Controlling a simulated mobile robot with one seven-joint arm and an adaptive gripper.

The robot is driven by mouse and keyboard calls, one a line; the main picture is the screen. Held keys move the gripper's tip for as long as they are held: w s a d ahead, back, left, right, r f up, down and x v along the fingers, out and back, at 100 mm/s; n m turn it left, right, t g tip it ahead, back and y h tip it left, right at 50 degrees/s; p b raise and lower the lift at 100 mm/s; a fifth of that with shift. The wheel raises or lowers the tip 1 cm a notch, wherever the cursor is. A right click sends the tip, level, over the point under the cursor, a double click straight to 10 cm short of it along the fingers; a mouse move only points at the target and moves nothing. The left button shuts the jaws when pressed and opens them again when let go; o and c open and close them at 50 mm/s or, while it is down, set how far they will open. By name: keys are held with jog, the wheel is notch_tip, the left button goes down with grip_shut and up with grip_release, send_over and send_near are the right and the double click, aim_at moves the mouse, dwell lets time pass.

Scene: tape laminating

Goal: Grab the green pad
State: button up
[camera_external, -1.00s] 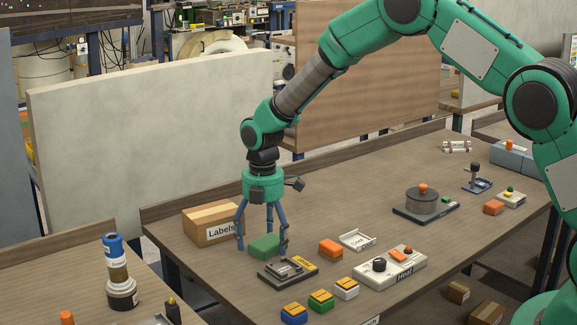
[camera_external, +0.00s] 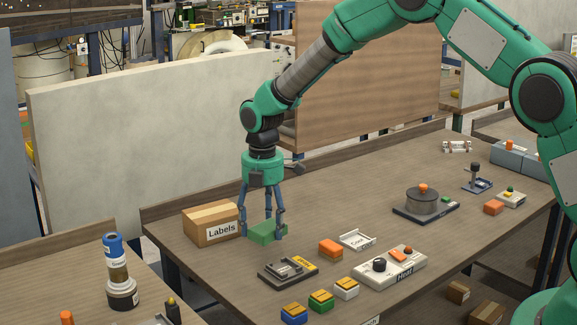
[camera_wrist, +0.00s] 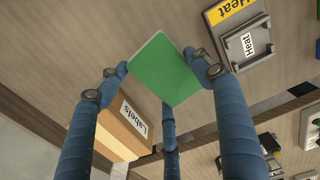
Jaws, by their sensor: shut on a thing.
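The green pad (camera_external: 266,232) is a flat green block on the wooden table, just right of the labels box in the outside view. My gripper (camera_external: 263,225) is over it, with its blue fingers pointing down around the pad. In the wrist view the pad (camera_wrist: 165,69) lies between the fingertips, which press near its left and right sides. A third finger shows below it, and its tip is partly hidden by the pad. The gripper is shut on the pad. I cannot tell whether the pad is clear of the table.
The cardboard labels box (camera_external: 211,224) stands close on the left. A dark heat fixture (camera_external: 288,270) lies in front, and an orange block (camera_external: 331,250) to the right. A white controller (camera_external: 390,267) and several small coloured blocks sit nearer the front edge. The table behind the orange block is mostly clear.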

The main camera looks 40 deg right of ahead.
aim_at(264, 224)
notch_tip(264, 224, up, 6)
jog(key=shift+f+p, duration=0.1)
jog(key=shift+p, duration=0.2)
